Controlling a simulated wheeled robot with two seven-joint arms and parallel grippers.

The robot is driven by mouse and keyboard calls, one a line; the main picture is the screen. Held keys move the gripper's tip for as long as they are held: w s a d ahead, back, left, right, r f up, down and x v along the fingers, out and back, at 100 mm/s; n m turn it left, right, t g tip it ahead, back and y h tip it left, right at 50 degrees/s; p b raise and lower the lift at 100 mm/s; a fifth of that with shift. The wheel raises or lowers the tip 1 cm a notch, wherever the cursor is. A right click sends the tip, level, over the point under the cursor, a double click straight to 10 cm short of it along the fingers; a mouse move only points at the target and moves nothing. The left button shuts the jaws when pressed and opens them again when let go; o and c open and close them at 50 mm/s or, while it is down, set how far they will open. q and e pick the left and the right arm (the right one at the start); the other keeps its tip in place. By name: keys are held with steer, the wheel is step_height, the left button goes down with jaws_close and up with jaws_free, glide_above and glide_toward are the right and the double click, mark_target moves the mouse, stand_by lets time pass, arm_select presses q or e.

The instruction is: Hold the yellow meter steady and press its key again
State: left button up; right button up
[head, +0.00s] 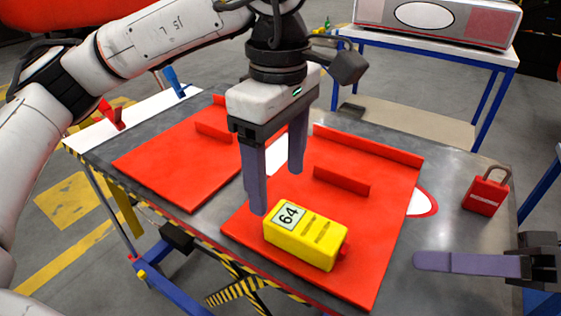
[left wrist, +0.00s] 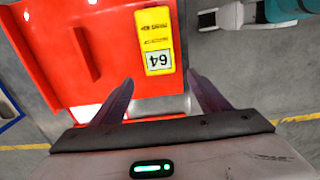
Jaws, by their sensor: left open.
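The yellow meter (head: 318,244) lies on the right-hand red panel near the table's front edge, its display reading 64. It also shows in the left wrist view (left wrist: 155,28), display end towards my fingers. A small red part (head: 345,251) sticks out at its right end; I cannot tell whether it is the key. My left gripper (head: 277,192) is open and empty, pointing down just behind the display end. In the left wrist view (left wrist: 160,77) its fingers are spread to either side of that end. My right gripper (head: 465,263) is at the right edge; its opening is unclear.
Two red panels with raised ribs lie on the grey metal table (head: 355,122); the left-hand panel (head: 175,160) is bare. A red padlock (head: 485,195) stands at the table's right. A white bench (head: 430,50) with a boxy case (head: 470,22) stands behind.

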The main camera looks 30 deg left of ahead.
mark_target(278, 211)
arm_select(q)
step_height(278, 211, down, 9)
steer(key=shift+r, duration=0.1)
steer(key=shift+c, duration=0.2)
steer(key=c, duration=1.4)
arm_select(e)
steer(key=shift+f, duration=0.15)
jaws_close()
stand_by(1.2)
